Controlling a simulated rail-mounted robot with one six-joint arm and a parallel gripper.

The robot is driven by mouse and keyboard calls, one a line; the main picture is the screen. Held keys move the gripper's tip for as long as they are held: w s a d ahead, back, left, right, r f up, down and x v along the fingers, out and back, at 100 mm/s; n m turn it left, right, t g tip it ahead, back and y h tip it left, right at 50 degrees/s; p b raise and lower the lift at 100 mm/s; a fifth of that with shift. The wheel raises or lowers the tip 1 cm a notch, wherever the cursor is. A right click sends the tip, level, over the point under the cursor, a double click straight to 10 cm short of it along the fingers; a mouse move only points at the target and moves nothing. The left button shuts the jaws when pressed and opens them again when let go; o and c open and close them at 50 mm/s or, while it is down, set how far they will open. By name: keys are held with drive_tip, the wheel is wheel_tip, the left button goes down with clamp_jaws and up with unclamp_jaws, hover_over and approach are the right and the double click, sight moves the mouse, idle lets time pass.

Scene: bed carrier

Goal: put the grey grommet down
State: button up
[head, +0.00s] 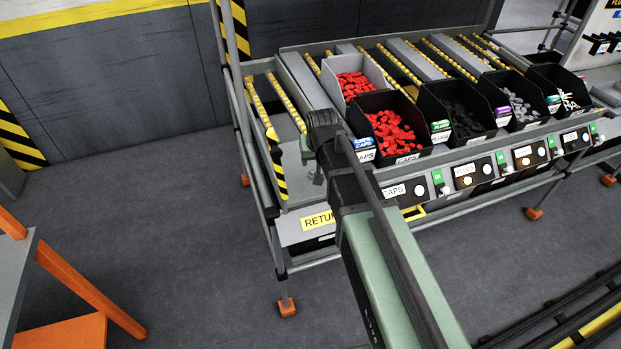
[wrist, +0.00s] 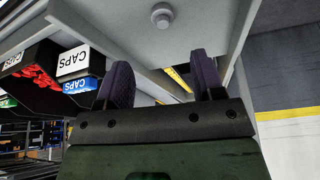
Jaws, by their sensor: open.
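A small round grey piece with a raised centre (wrist: 162,16) shows at the top of the wrist view, against a plain grey surface (wrist: 215,22). It looks like the grey grommet. My gripper (wrist: 160,72) is open, its two dark fingers apart with nothing between them. The grey piece is beyond the fingertips and apart from them. In the head view, my arm reaches the left end of the rack and hides most of the gripper. I cannot make out the grommet for sure there.
A grey bin (head: 354,67) and a black bin (head: 364,147) of red caps stand right of my arm's end. More black bins with dark and grey parts (head: 456,128) follow to the right. Below is a RETURN label (head: 317,219). Open floor (head: 150,230) lies left.

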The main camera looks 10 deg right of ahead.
sight(313, 171)
drive_tip(key=b+x, duration=0.2)
drive_tip(key=x, duration=0.2)
drive_tip(key=shift+s+f, duration=0.1)
drive_tip(key=shift+f, duration=0.05)
drive_tip(key=b+x, duration=0.5)
drive_tip(key=shift+a, duration=0.2)
drive_tip(key=c, duration=1)
drive_tip(key=shift+c, duration=0.2)
drive_tip(key=shift+r, duration=0.3)
